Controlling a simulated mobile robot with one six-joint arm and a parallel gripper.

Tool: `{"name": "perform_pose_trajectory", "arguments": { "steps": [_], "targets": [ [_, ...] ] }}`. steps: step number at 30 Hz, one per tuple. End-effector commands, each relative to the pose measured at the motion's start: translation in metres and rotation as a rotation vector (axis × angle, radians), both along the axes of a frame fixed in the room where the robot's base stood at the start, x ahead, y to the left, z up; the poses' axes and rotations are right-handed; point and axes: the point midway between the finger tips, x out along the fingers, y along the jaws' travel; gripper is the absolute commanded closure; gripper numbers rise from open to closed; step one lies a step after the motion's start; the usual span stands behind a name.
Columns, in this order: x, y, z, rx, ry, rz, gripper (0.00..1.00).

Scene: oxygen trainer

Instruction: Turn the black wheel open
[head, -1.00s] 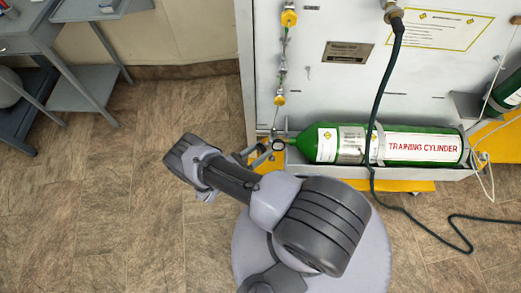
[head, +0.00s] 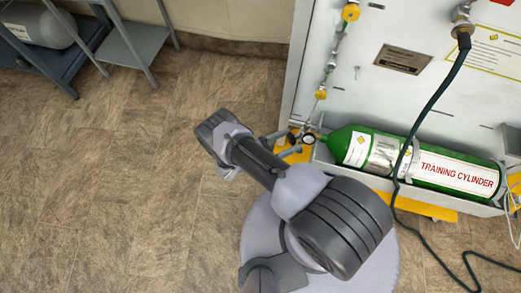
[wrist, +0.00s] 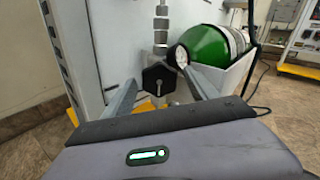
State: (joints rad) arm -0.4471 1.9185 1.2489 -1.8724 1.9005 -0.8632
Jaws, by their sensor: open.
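The black wheel (wrist: 159,79) faces me in the wrist view, on the valve at the neck end of the green training cylinder (wrist: 206,46). My gripper (wrist: 163,88) is open, with one finger on each side of the wheel. Whether the fingers touch it I cannot tell. In the head view the green cylinder (head: 431,165) lies on its side in a white tray, its valve end to the left. My gripper (head: 286,143) shows there beside the valve, and the wheel is hard to make out.
A round gauge (head: 308,139) sits by the cylinder neck. Metal piping (head: 331,65) runs up the white panel (head: 389,22). A dark green hose (head: 440,90) hangs over the cylinder to the floor. A grey table (head: 132,52) stands at upper left. The floor (head: 110,170) at left is clear.

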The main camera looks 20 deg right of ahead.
Motion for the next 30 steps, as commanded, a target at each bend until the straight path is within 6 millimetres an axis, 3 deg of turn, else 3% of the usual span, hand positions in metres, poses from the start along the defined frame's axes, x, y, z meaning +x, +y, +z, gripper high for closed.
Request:
{"name": "perform_pose_trajectory", "arguments": {
  "steps": [5,12,16,21,30],
  "targets": [
    [-0.004,0.041,0.000,0.002,-0.004,0.008,0.33],
    [-0.016,0.118,-0.001,0.002,-0.003,0.007,0.33],
    [-0.021,0.148,-0.001,0.003,-0.002,0.005,0.33],
    [-0.023,0.165,0.000,0.002,-0.001,0.002,0.33],
    [-0.024,0.166,0.000,0.000,0.000,0.001,0.33]
  ]
}}
